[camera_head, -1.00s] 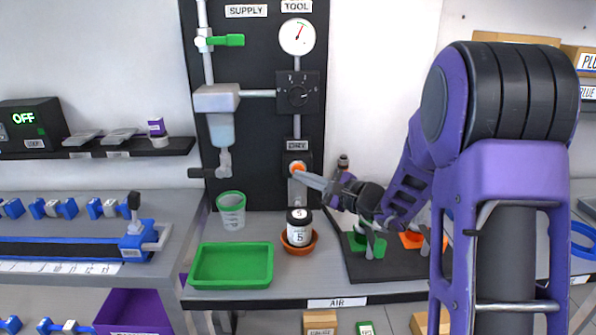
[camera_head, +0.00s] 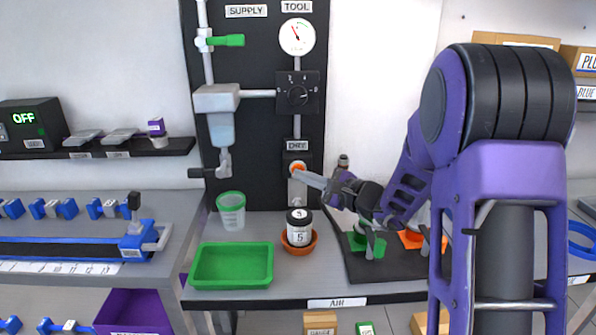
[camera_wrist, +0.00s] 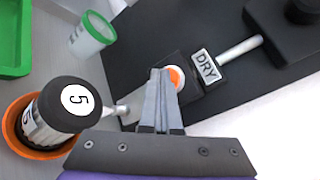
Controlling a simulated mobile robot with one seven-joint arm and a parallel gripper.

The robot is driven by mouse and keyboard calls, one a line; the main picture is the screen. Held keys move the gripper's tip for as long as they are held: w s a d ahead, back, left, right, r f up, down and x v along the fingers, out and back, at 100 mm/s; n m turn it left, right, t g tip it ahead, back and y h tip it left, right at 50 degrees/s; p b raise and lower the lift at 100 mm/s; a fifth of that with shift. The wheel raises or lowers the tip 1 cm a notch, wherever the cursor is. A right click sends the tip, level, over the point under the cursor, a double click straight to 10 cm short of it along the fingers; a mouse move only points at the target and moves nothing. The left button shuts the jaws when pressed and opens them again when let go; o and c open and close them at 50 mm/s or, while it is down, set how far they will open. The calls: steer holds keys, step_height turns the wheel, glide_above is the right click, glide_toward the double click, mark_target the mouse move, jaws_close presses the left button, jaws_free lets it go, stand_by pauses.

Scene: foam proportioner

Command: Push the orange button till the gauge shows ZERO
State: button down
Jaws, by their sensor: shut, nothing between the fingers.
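The orange button (camera_head: 297,168) sits in a pale ring under the DRY label on the black panel. In the wrist view the button (camera_wrist: 176,77) shows just beyond my fingertips, partly hidden by them. My gripper (camera_head: 303,176) is shut and empty, its tips at the button's lower edge; whether they press on it I cannot tell. In the wrist view my gripper (camera_wrist: 161,75) covers the button's left part. The round white gauge (camera_head: 297,37) under the TOOL label has a red needle pointing up and left; its marks are too small to read.
A black dial (camera_head: 297,92) sits between gauge and button. Below stand a jar marked 5 (camera_head: 299,230) in an orange dish, a green-rimmed cup (camera_head: 231,211) and a green tray (camera_head: 232,266). A green-handled valve (camera_head: 226,40) is at upper left.

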steer(key=shift+s, duration=0.75)
steer(key=shift+s, duration=2.5)
steer(key=shift+r, duration=0.1)
